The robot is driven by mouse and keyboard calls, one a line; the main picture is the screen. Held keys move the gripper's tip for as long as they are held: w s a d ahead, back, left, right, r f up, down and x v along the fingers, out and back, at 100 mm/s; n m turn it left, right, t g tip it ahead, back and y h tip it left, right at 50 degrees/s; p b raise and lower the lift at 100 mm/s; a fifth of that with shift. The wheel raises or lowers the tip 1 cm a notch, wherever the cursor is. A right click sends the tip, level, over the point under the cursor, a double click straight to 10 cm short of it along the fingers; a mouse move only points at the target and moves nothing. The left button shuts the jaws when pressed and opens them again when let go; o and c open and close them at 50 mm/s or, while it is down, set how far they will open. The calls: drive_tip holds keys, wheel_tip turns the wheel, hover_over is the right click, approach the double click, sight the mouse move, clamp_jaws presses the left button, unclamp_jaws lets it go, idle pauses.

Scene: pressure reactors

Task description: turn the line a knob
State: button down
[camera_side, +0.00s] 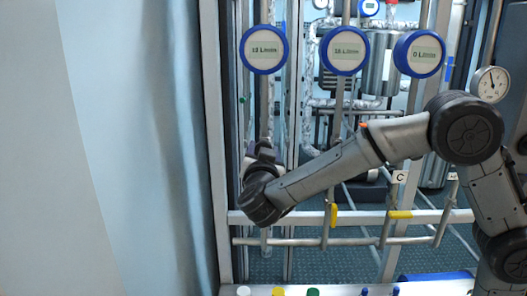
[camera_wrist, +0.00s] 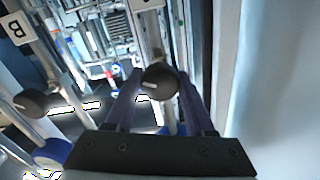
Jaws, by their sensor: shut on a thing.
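The line A knob (camera_wrist: 160,83) is a dark round knob on a metal pipe, in the middle of the wrist view. My gripper (camera_wrist: 159,92) has one finger on each side of it and is shut on it. The knob's own label is not readable. In the side view my gripper (camera_side: 262,152) is at the left pipe, by the frame's left post, and it hides the knob there.
A second dark knob (camera_wrist: 33,103) with a B label (camera_wrist: 17,29) stands to the left. Three blue-rimmed flow displays (camera_side: 264,49) hang above. Yellow-handled valves (camera_side: 333,215) sit on the lower pipes. A pale wall (camera_side: 120,150) bounds the left.

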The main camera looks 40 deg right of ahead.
drive_tip(key=m, duration=0.4)
drive_tip(key=shift+m, duration=0.3)
drive_tip(key=m, duration=0.4)
drive_tip(key=shift+m, duration=0.3)
drive_tip(key=shift+c, duration=1.3)
unclamp_jaws()
drive_tip(key=shift+a, duration=0.1)
drive_tip(key=v, duration=1.3)
drive_tip(key=shift+s+a, duration=0.2)
drive_tip(key=shift+s, duration=0.1)
